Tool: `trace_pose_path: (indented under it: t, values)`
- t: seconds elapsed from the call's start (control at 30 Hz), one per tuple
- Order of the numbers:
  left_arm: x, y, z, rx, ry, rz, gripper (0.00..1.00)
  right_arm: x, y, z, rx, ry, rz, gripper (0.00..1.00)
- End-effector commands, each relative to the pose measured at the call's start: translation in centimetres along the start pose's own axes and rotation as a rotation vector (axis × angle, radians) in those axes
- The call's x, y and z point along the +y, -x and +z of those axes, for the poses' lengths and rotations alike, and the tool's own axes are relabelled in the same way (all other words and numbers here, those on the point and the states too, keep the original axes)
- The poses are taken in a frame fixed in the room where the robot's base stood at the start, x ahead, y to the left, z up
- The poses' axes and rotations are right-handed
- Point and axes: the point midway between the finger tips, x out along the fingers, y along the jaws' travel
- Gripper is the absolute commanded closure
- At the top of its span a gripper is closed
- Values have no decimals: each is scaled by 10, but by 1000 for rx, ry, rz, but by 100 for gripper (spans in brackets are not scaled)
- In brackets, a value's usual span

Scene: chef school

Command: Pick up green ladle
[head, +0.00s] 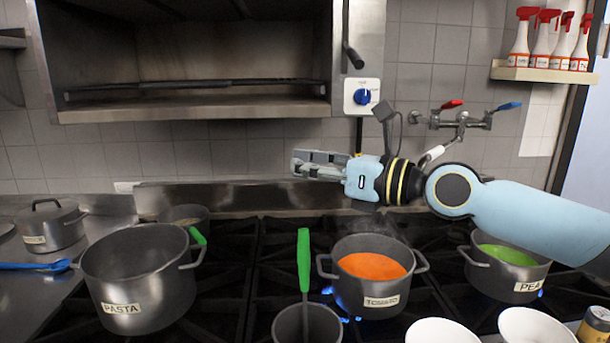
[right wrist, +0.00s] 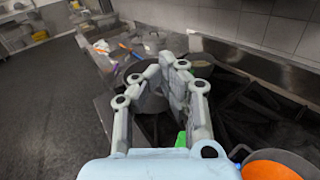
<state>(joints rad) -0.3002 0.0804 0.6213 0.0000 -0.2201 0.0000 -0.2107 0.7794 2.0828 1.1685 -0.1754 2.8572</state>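The ladle's green handle (head: 304,260) stands nearly upright in a small grey pot (head: 307,322) at the front of the stove; its lower end is hidden inside. A green piece also shows beside the fingers in the right wrist view (right wrist: 181,139). My right gripper (head: 296,163) is above and behind the handle, pointing left, well apart from it. In the right wrist view its fingers (right wrist: 166,75) are close together with nothing seen between them. My left gripper is in neither view.
The pea pot (head: 516,288) is far right. White bowls (head: 440,332) sit at the front edge. Flames show under the tomato pot.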

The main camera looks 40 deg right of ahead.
Motion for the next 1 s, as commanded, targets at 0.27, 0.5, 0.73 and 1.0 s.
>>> trace_pose_path:
  t: [0.27,0.5,0.73,1.0]
  values:
    - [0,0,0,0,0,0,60,1,0,6,-2,-1,1,100]
    - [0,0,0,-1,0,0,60,1,0,6,-2,-1,0,91]
    - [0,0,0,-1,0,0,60,1,0,5,-2,-1,0,61]
    - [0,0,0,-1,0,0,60,1,0,5,-2,-1,0,26]
